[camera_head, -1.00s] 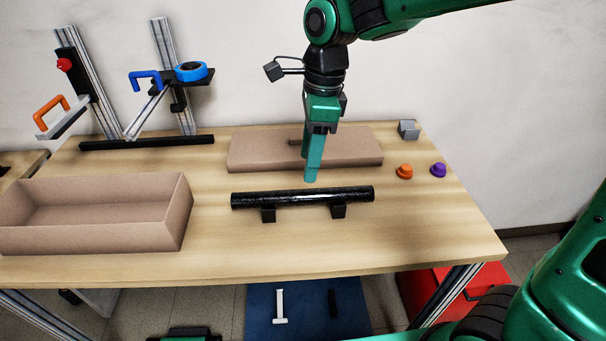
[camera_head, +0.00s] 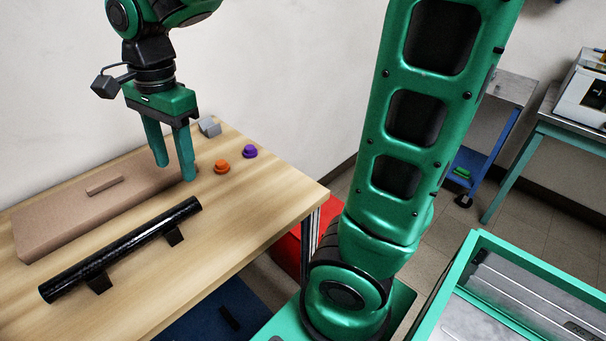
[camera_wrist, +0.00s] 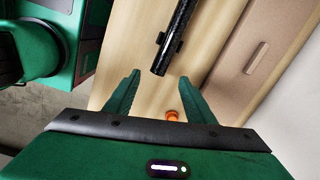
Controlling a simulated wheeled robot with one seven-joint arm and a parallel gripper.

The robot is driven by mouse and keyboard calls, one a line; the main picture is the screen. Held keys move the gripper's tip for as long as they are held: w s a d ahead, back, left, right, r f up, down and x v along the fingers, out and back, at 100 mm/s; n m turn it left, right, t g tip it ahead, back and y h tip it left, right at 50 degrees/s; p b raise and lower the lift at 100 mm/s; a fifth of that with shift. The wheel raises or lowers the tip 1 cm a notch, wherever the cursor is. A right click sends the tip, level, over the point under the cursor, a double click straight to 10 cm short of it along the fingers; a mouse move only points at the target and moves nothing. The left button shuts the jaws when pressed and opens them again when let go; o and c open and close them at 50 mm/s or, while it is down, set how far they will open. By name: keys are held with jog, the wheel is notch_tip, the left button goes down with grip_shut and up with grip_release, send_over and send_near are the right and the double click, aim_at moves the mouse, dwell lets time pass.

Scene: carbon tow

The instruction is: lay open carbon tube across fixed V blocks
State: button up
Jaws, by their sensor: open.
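The black carbon tube (camera_head: 120,250) lies across two small black V blocks (camera_head: 174,237) on the wooden table. The other block (camera_head: 99,283) sits under its nearer left part. The tube also shows in the wrist view (camera_wrist: 174,38), with its end pointing toward my gripper. My gripper (camera_head: 175,172) is open and empty, above the table and apart from the tube, past its right end. In the wrist view the two green fingers (camera_wrist: 155,100) are spread, with nothing between them but table and an orange knob.
A brown cardboard box (camera_head: 40,225) lies behind the tube. An orange knob (camera_head: 222,166), a purple knob (camera_head: 249,151) and a grey block (camera_head: 209,127) stand near the table's right end. A red box (camera_head: 290,250) is below the table. The table front is clear.

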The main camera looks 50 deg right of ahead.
jog(key=s+d+f+n, duration=0.3)
jog(key=s+d+n, duration=0.1)
jog(key=s+d, duration=0.5)
jog(key=s+d+f+n, duration=0.3)
jog(key=s+d+n, duration=0.2)
jog(key=s+d, duration=0.5)
jog(key=shift+s+d+f+h, duration=0.2)
jog(key=shift+d+f+h, duration=0.15)
jog(key=shift+d, duration=0.6)
